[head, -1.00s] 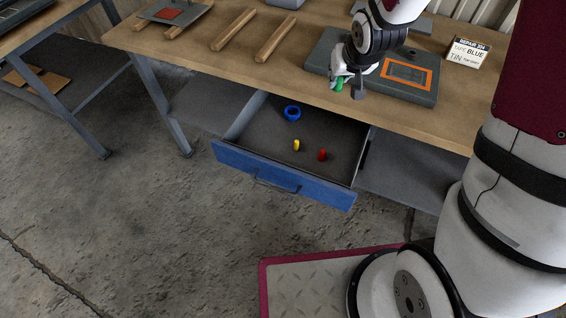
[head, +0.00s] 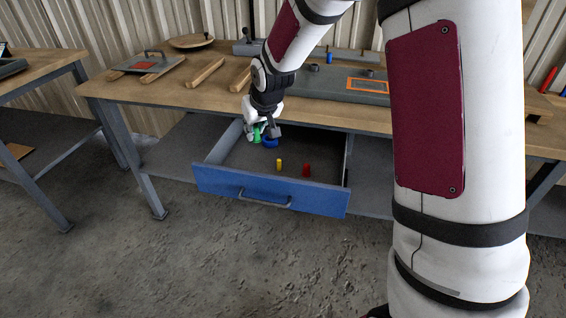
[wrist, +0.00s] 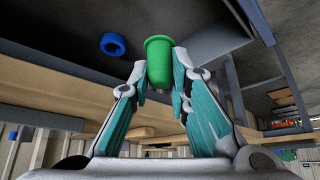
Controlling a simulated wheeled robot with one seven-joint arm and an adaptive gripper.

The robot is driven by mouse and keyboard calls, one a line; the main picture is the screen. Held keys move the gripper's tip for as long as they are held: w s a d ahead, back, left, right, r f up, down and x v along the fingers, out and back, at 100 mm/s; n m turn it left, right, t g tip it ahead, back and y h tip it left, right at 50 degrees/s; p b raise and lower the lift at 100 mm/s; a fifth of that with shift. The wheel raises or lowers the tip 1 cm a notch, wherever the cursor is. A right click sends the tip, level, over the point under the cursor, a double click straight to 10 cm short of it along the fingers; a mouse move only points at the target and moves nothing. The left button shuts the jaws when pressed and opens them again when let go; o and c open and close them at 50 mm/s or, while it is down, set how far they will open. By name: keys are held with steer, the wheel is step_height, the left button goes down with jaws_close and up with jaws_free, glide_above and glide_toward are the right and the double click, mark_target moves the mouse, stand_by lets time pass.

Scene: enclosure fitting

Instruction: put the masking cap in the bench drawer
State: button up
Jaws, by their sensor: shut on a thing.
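The green masking cap (wrist: 159,62) is between the fingertips of my gripper (wrist: 160,85) in the wrist view, and the jaws are shut on it. In the head view my gripper (head: 263,134) is over the back left part of the open bench drawer (head: 270,190), with the green cap (head: 256,137) partly hidden by the fingers. The drawer has a blue front with a bar handle. Whether the cap touches the drawer floor I cannot tell.
In the drawer are a blue ring (head: 270,142) close beside my gripper, a yellow piece (head: 279,164) and a red piece (head: 306,170). The wooden bench top (head: 140,92) is just above and behind.

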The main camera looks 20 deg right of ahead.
steer(key=w+f+b, duration=0.6)
steer(key=w+b, duration=0.2)
steer(key=b, duration=0.7)
glide_toward(238, 167)
steer(key=shift+n+y, duration=0.3)
steer(key=shift+y, duration=0.1)
steer(key=w+d+f, duration=0.4)
steer(key=shift+d+f, duration=0.15)
steer(key=shift+d, duration=0.25)
steer(key=shift+f, duration=0.2)
steer(key=o, duration=0.7)
steer(key=shift+c, duration=0.2)
steer(key=shift+r, duration=0.1)
